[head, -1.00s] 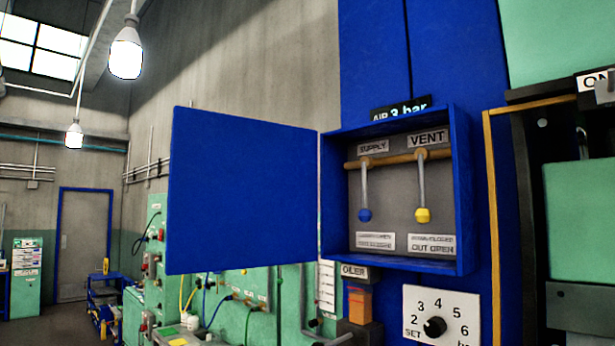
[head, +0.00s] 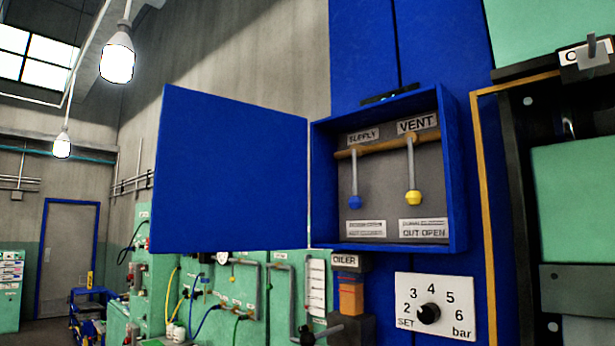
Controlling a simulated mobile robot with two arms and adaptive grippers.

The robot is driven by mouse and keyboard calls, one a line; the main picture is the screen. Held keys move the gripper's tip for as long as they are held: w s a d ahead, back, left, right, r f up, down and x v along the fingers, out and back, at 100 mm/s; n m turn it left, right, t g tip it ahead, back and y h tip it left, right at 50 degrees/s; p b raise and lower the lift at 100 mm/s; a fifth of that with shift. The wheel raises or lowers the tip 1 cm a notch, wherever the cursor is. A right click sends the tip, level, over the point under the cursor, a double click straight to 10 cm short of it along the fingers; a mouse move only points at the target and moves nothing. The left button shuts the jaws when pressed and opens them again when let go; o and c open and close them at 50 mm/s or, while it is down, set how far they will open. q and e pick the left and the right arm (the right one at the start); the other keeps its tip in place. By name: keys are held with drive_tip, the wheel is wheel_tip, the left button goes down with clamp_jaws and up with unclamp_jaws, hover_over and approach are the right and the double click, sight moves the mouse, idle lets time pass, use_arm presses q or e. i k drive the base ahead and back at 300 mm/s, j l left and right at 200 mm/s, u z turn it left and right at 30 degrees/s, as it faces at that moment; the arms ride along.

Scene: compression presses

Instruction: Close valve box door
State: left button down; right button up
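The blue valve box (head: 458,185) is mounted on a blue panel right of centre in the head view. Its flat blue door (head: 230,170) is hinged on the box's left side and stands wide open, swung out to the left. Inside the box, a supply lever with a blue knob (head: 354,202) and a vent lever with a yellow knob (head: 412,198) both hang straight down from a brass-coloured pipe (head: 378,149). Neither of my grippers shows in the view.
Below the box are a dial plate (head: 434,306) with a black knob and an oiler (head: 350,296). A green press with a dark frame (head: 500,200) stands at the right. Green machines (head: 240,300) with hoses are behind and below the door. Lamps (head: 117,60) hang at the upper left.

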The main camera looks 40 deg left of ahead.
sight(229, 176)
drive_tip(key=j+z, duration=0.35)
drive_tip(key=j, duration=0.15)
drive_tip(key=j+z, duration=0.35)
drive_tip(key=j, duration=0.2)
drive_tip(key=k+j+z, duration=0.1)
drive_tip(key=j+z, duration=0.25)
drive_tip(key=j, duration=0.15)
